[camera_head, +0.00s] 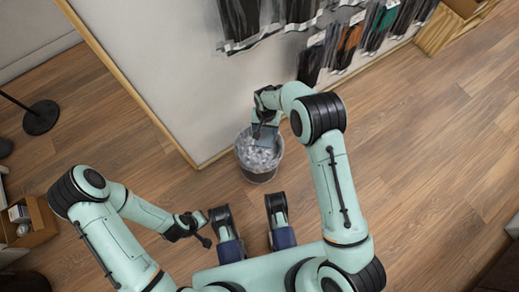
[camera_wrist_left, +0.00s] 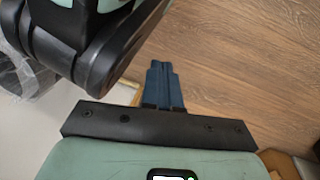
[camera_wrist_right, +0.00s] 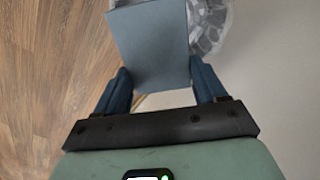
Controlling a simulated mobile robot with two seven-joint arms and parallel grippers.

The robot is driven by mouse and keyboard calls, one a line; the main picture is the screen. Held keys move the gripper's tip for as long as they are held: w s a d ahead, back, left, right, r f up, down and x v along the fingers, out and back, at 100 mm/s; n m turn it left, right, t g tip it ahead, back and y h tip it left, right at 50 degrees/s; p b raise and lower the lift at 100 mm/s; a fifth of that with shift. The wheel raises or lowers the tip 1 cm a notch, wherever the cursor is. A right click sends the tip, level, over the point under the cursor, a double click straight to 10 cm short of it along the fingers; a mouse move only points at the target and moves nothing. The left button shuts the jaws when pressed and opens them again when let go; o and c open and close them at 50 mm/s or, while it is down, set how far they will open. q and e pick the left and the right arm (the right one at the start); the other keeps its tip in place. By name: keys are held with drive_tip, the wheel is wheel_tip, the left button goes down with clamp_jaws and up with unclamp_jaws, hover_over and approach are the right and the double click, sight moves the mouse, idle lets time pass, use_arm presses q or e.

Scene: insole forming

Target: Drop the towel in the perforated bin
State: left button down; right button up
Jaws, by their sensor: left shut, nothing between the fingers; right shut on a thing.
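The towel (camera_wrist_right: 152,45) is a flat grey-blue rectangle between the blue fingers of my right gripper (camera_wrist_right: 160,88). In the head view the towel (camera_head: 266,134) shows as a pale blue patch just above the bin's mouth. The perforated bin (camera_head: 260,177) stands on the floor by the wall corner, with a crumpled clear liner inside. In the right wrist view the bin's liner (camera_wrist_right: 208,30) shows behind the towel. My left gripper (camera_head: 190,228) is shut and empty, low and left of the bin. Its blue fingers (camera_wrist_left: 162,75) are together in the left wrist view.
A white wall panel (camera_head: 165,70) with a wooden edge stands behind the bin. Packaged goods (camera_head: 350,42) hang on it at the top. A dark round stand base (camera_head: 41,118) and a cardboard box (camera_head: 38,222) are at the left. The wooden floor (camera_head: 440,150) at the right is clear.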

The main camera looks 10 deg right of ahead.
drive_tip(key=shift+w+a+f+b, duration=0.1)
drive_tip(key=shift+f+b, duration=0.1)
drive_tip(key=shift+f, duration=0.3)
drive_tip(key=shift+w+f+b, duration=0.1)
drive_tip(key=shift+f+b, duration=0.05)
drive_tip(key=shift+f, duration=0.5)
use_arm(q)
drive_tip(key=s+a+f+g+b, duration=0.1)
drive_tip(key=s+f+g+b, duration=0.1)
drive_tip(key=s+f, duration=0.3)
drive_tip(key=shift+s+f+n+b, duration=0.15)
drive_tip(key=shift+s+n+b, duration=0.15)
drive_tip(key=shift+s+b, duration=0.55)
use_arm(e)
wheel_tip(320, 180, down, 5)
drive_tip(key=shift+f, duration=0.1)
use_arm(q)
drive_tip(key=shift+s+a, duration=0.1)
use_arm(e)
drive_tip(key=o, duration=1.1)
wheel_tip(320, 180, up, 13)
drive_tip(key=p, duration=0.4)
drive_tip(key=shift+r, duration=0.2)
use_arm(q)
drive_tip(key=w+d+r+t, duration=0.1)
drive_tip(key=w+r, duration=0.3)
drive_tip(key=w, duration=0.4)
drive_tip(key=shift+r+t, duration=0.35)
drive_tip(key=shift+t, duration=0.35)
